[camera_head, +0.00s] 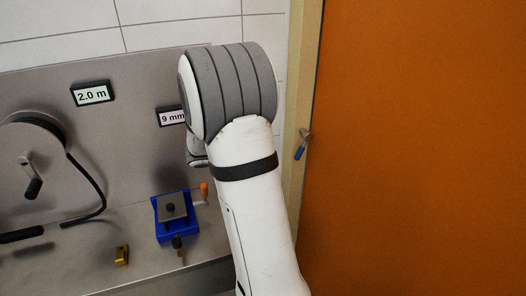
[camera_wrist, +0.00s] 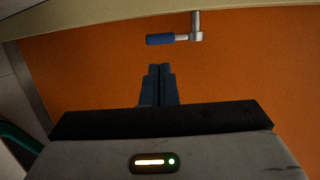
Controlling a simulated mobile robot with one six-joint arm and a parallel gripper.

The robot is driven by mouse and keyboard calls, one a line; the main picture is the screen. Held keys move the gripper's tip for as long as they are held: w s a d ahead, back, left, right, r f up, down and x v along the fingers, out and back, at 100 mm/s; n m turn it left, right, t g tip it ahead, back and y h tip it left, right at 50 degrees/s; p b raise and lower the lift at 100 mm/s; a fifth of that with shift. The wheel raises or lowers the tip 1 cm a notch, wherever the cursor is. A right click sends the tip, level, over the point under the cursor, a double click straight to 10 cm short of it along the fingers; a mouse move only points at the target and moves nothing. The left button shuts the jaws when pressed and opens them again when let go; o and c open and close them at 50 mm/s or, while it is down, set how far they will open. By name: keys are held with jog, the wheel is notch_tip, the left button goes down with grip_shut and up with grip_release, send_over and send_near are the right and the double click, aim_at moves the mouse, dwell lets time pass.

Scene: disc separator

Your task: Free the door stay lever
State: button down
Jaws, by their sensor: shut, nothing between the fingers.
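The door stay lever (camera_head: 301,146) has a blue grip and a metal pivot. It sits on the wooden frame at the left edge of the orange door (camera_head: 420,150). In the wrist view the lever (camera_wrist: 162,39) shows at the top, its blue grip pointing left from the metal pivot, with the orange door (camera_wrist: 240,75) behind. My gripper (camera_wrist: 160,70) is shut and empty. Its fingertips are just below the blue grip in that view, with a visible gap between them. In the head view my gripper is hidden behind my arm.
A metal bench (camera_head: 105,250) and back panel stand left of the door. They carry a blue fixture (camera_head: 163,236) with an orange-handled crank, a small brass block (camera_head: 122,255), a reel with a black hose (camera_head: 98,190), and displays reading 2.0 m (camera_head: 93,94) and 9 mm (camera_head: 172,117).

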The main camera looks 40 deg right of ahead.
aim_at(297, 153)
jog(key=p+x, duration=0.1)
jog(key=x, duration=0.9)
jog(key=shift+d+f, duration=0.1)
jog(key=shift+d, duration=0.1)
